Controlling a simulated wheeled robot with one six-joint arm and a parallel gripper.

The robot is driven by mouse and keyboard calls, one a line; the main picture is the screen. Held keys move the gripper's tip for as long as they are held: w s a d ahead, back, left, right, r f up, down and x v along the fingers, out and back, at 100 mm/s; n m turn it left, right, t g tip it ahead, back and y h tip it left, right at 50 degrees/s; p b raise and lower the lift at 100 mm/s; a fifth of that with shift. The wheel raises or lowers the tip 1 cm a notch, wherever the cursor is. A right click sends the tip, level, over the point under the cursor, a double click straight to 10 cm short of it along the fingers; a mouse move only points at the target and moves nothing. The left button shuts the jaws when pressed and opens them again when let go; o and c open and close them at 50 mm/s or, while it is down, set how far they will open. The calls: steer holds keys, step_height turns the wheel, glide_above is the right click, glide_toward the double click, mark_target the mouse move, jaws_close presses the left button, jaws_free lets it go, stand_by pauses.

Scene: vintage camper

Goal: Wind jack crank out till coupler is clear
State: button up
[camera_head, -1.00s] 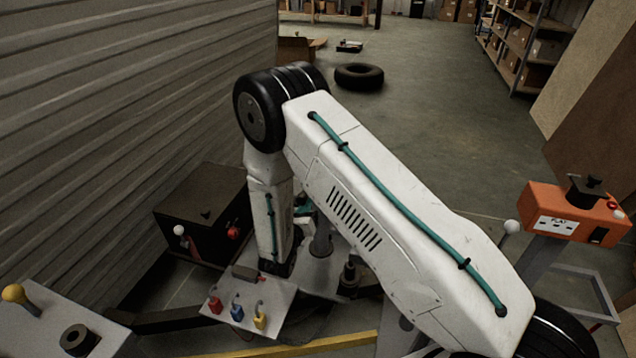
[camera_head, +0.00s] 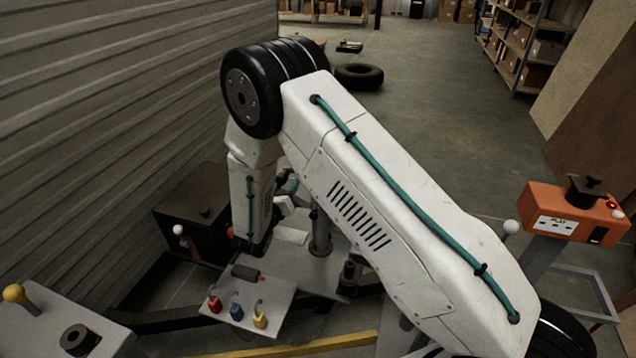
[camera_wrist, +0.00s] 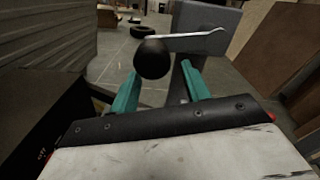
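The jack crank (camera_wrist: 190,38) shows in the wrist view as a thin metal arm with a round black knob (camera_wrist: 151,59) at its left end. It runs right, in front of a grey block. My gripper (camera_wrist: 162,80) has its two teal fingers apart, and the knob appears between and just beyond their tips. I cannot tell whether either finger touches it. In the head view my arm hides most of the gripper and the crank. A grey upright post, probably the jack (camera_head: 320,235), stands beside my forearm. The coupler cannot be made out clearly.
A dark box (camera_head: 190,215) stands by the ribbed camper wall (camera_head: 120,110). A plate with red, blue and yellow plugs (camera_head: 238,308) is in front. An orange control box (camera_head: 565,212) stands at right. A tyre (camera_head: 359,77) lies on the open floor behind.

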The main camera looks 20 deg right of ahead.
stand_by(0.5)
steer(key=shift+v, duration=2.45)
steer(key=shift+f, duration=0.1)
steer(key=v, duration=0.8)
steer(key=s+d+f+m+g+h, duration=0.1)
steer(key=s+d+m+g+h, duration=0.1)
steer(key=s+d+m+g, duration=0.15)
steer(key=s+d+r+m+g, duration=1.1)
steer(key=s+r+m, duration=0.1)
steer(key=m, duration=0.2)
steer(key=s+d+r+m+y, duration=0.2)
steer(key=s+r+m+y, duration=0.4)
steer(key=s+r+m, duration=0.1)
steer(key=s+d+r+m+t+y, duration=0.1)
steer(key=s+d+r+m+y, duration=0.2)
steer(key=s+r+m+y, duration=0.3)
steer(key=shift+s+r+m, duration=1.25)
steer(key=shift+s+r, duration=0.45)
steer(key=shift+s, duration=0.95)
